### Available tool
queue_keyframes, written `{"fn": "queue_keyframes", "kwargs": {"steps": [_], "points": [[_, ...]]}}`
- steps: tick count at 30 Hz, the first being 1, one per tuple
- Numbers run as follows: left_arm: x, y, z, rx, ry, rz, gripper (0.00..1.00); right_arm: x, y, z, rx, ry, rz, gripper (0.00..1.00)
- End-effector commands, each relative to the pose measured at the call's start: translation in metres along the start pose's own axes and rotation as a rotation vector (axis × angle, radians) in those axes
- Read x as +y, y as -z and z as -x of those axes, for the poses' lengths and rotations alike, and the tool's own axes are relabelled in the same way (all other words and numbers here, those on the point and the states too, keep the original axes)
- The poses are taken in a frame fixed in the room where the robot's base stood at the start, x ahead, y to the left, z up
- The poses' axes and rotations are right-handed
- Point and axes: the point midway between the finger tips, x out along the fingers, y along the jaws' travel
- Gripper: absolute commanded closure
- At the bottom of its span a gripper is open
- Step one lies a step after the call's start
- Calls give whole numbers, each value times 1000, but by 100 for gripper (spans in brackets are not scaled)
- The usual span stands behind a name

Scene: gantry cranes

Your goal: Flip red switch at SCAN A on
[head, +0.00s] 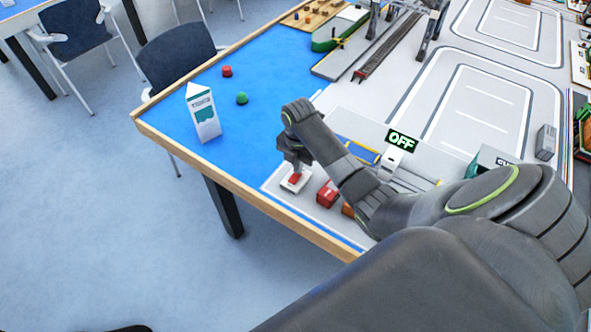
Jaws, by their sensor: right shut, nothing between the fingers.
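The red switch (294,178) sits on a small white base near the table's front edge. My right gripper (293,168) is shut and empty, pointing down right at the switch from above. Its fingertips partly hide the switch, and I cannot tell whether they touch it. A black sign with green letters reading OFF (401,140) stands behind my right forearm, to the right of the switch. The SCAN A label cannot be read here. My left gripper is not in view.
Red block (327,194) stands just right of the switch. A white carton (203,112), a green piece (242,98) and a red piece (227,71) stand on the blue table top (262,125). Model crane rails (388,50) lie farther back. The blue area's middle is clear.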

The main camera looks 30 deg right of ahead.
Motion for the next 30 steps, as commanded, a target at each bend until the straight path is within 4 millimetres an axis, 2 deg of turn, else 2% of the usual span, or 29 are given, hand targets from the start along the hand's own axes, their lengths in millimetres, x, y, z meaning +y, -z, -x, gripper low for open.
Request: {"fn": "queue_keyframes", "kwargs": {"steps": [20, 25, 30], "points": [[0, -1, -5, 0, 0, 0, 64, 0, 0, -11, 1, 1, 0, 100], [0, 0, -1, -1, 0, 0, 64, 0, 0, -7, 1, 1, 0, 100], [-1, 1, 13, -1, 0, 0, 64, 0, 0, 6, 1, 0, 0, 100]]}}
